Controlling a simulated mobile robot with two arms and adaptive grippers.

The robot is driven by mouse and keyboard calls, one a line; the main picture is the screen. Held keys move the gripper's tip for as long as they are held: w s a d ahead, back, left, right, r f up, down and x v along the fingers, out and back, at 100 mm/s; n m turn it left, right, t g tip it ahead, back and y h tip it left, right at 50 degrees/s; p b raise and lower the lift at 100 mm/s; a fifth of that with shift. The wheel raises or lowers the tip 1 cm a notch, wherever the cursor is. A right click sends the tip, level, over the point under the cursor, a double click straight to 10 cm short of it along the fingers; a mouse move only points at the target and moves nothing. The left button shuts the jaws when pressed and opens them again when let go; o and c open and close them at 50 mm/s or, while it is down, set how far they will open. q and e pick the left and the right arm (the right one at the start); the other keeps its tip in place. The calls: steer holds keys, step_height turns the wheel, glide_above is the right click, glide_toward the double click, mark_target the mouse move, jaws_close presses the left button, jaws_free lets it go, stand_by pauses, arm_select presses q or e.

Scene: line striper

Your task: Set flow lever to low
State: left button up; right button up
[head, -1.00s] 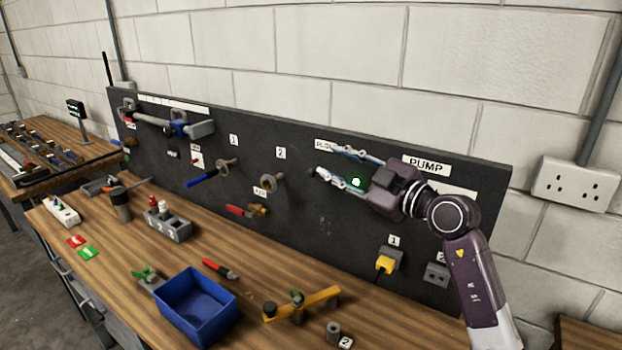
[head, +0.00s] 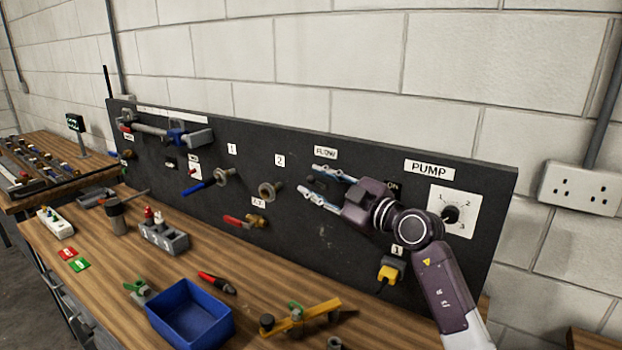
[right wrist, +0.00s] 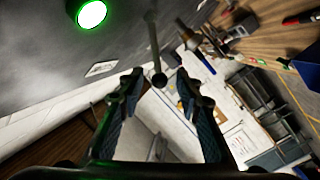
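The FLOW label (head: 325,152) is on the dark board, above my right gripper (head: 312,182). In the head view the flow lever is largely hidden by the fingers. In the right wrist view a thin grey lever with a round knob end (right wrist: 159,79) points toward the gap between the fingertips of my right gripper (right wrist: 160,90). The fingers are spread apart, and I see no contact with the lever. The lever's setting cannot be read. My left gripper is not in view.
A lit green button (right wrist: 91,14) is close by on the board. The PUMP label (head: 429,170) and a dial (head: 451,214) are to the right. Valves (head: 270,192) stick out to the left. A blue bin (head: 190,315) and tools are on the bench below.

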steer(key=shift+x, duration=0.95)
jaws_close()
